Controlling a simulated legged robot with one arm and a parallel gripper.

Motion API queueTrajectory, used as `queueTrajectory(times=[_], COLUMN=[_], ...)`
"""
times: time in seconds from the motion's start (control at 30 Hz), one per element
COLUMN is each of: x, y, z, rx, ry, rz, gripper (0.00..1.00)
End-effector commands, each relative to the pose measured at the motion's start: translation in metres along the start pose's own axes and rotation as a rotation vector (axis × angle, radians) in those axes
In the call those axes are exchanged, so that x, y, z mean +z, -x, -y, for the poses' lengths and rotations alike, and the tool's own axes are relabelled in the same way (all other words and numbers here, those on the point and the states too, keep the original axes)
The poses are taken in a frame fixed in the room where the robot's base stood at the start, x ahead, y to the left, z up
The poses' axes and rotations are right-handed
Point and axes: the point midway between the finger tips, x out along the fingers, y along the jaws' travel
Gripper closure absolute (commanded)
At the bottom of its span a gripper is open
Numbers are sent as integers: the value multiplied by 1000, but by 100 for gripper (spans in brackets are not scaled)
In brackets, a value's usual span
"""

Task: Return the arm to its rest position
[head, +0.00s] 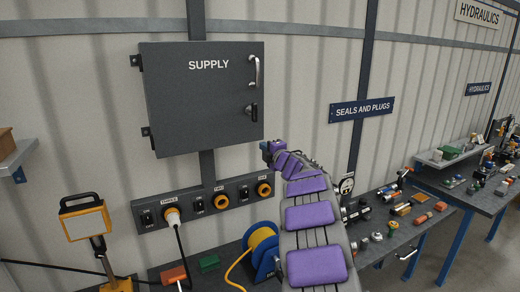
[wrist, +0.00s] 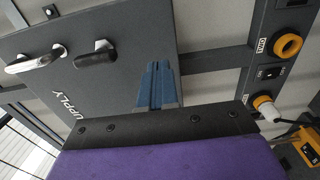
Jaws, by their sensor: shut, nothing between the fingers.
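My arm, with purple pads, reaches up from the bottom middle of the head view. My gripper (head: 268,148) is at its far end, by the lower right corner of the dark grey SUPPLY cabinet (head: 200,115). In the wrist view the blue fingers of my gripper (wrist: 158,88) are together and hold nothing. The cabinet door (wrist: 50,95) fills the left of that view and looks closed. Its metal handle (head: 256,72) and black latch (head: 252,110) are on the right side of the door in the head view. I cannot tell the gap between fingers and door.
Below the cabinet is a socket panel (head: 236,196); a plug (head: 172,216) with a black cable sits in its left socket. A work lamp (head: 86,222), a blue reel (head: 262,250) and a bench of fittings (head: 395,228) stand around my arm. Free air lies above the bench.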

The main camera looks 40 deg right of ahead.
Motion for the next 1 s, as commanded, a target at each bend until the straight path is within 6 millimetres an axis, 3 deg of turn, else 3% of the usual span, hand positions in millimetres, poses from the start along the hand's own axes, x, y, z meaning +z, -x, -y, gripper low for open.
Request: queueTrajectory(times=[0.3, 0.67, 0.87, 1.0], x=[-2, -4, -24, -52], y=[28, 29, 38, 65], z=[1, 1, 1, 15], rx=[-3, -6, -48, -117], ry=[0, -7, -121, -291], rz=[1, 10, 150, 320], gripper=[100, 100, 100, 100])
